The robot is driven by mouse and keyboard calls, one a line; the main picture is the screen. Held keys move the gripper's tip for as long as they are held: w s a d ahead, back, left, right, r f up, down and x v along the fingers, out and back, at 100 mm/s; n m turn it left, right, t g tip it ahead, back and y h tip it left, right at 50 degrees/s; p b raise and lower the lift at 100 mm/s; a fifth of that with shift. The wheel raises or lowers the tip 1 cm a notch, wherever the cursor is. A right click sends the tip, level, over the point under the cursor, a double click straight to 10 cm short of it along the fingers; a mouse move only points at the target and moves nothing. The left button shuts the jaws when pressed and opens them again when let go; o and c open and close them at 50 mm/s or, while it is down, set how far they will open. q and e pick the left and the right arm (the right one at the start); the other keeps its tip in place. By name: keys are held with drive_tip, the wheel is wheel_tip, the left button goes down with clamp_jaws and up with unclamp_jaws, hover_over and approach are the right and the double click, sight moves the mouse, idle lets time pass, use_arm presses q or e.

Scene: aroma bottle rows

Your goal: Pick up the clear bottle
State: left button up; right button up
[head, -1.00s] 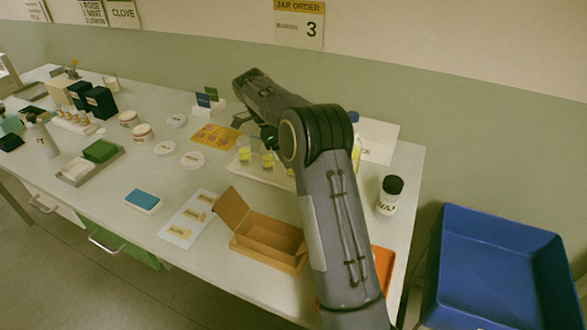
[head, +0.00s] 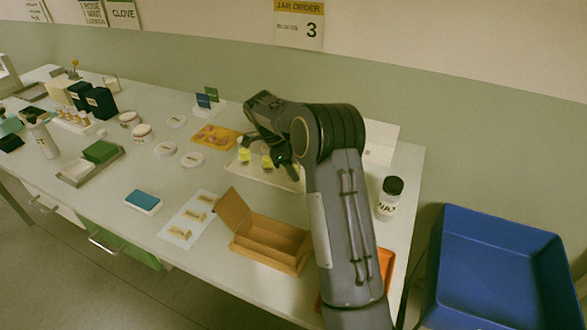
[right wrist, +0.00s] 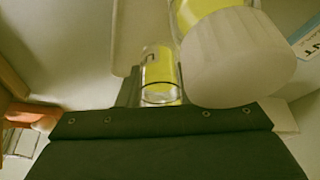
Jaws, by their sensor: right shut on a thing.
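The clear bottle (right wrist: 160,75), with yellow in it, shows in the right wrist view just beyond the dark gripper body. My right gripper (head: 285,160) is shut on it, over the pale tray (head: 285,180) on the table. In the head view the gripper and arm hide the held bottle. Two small clear containers with yellow contents, one on the left (head: 244,155) and one nearer the gripper (head: 267,160), stand on the tray. My left gripper is in neither view.
A large white cap (right wrist: 240,58) shows close up in the wrist view. An open cardboard box (head: 270,240) stands in front of the tray. A black-capped jar (head: 389,198) stands to the right. A blue bin (head: 500,270) is beyond the table's right end.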

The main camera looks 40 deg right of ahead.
drive_tip(key=shift+c, duration=0.7)
drive_tip(key=shift+r, duration=0.1)
drive_tip(key=shift+r, duration=0.55)
drive_tip(key=w+a+r+p, duration=0.1)
drive_tip(key=w+a+r, duration=0.5)
drive_tip(key=a+r, duration=0.5)
drive_tip(key=shift+w+a+r+p, duration=0.3)
drive_tip(key=shift+a+r, duration=0.1)
drive_tip(key=shift+a, duration=0.3)
drive_tip(key=shift+s+f, duration=0.1)
